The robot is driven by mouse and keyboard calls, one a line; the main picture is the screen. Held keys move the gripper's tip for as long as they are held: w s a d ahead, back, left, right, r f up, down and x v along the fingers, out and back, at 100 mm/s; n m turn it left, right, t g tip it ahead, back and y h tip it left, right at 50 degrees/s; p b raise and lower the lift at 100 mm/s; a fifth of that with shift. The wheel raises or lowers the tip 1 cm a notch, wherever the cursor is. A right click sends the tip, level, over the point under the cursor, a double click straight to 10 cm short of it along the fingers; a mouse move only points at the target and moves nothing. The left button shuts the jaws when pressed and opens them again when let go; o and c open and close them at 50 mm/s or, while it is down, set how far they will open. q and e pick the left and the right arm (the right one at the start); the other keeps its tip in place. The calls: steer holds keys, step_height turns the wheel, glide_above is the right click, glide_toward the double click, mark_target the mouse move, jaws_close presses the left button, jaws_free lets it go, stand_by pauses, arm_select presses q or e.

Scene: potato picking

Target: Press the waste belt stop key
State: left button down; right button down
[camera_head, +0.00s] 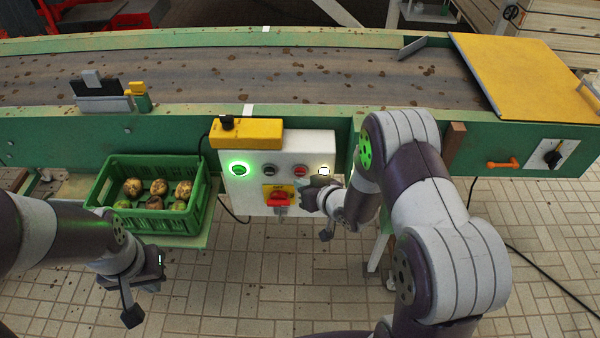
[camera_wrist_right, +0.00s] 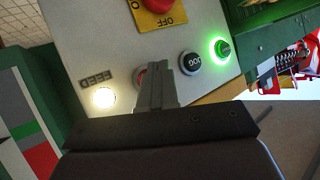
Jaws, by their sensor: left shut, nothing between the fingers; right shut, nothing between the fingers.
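A white control box (camera_head: 228,190) hangs on the front of the green conveyor. Its red button (camera_head: 299,171) sits between a black button (camera_head: 269,171) and a lit white button (camera_head: 324,171). In the right wrist view the red button (camera_wrist_right: 140,75) is mostly hidden behind my fingers; the black one (camera_wrist_right: 190,63) reads JOG and the lit white one (camera_wrist_right: 103,97) FEED. My right gripper (camera_head: 304,192) is shut and empty, its fingertips (camera_wrist_right: 160,62) close in front of the panel by the red button. I cannot tell if they touch. My left gripper (camera_head: 158,268) is shut and empty, low at left.
A lit green button (camera_head: 239,169) and a red rotary switch (camera_head: 280,199) on a yellow plate share the box. A yellow box (camera_head: 246,132) sits on top. A green crate (camera_head: 166,222) of potatoes stands left. The belt (camera_head: 300,78) carries scattered dirt.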

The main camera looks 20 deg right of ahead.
stand_by(0.6)
steer(key=shift+w+d, duration=0.15)
steer(key=shift+w, duration=0.25)
steer(key=shift+w+d, duration=0.1)
steer(key=shift+w, duration=0.3)
stand_by(0.5)
steer(key=shift+s, duration=0.1)
steer(key=shift+s+a, duration=0.25)
steer(key=shift+s, duration=0.45)
steer(key=s, duration=0.2)
steer(key=s+a+p, duration=0.1)
steer(key=s, duration=0.1)
steer(key=shift+s+a+p, duration=0.2)
steer(key=shift+s+p, duration=0.1)
steer(key=shift+s, duration=0.1)
stand_by(0.7)
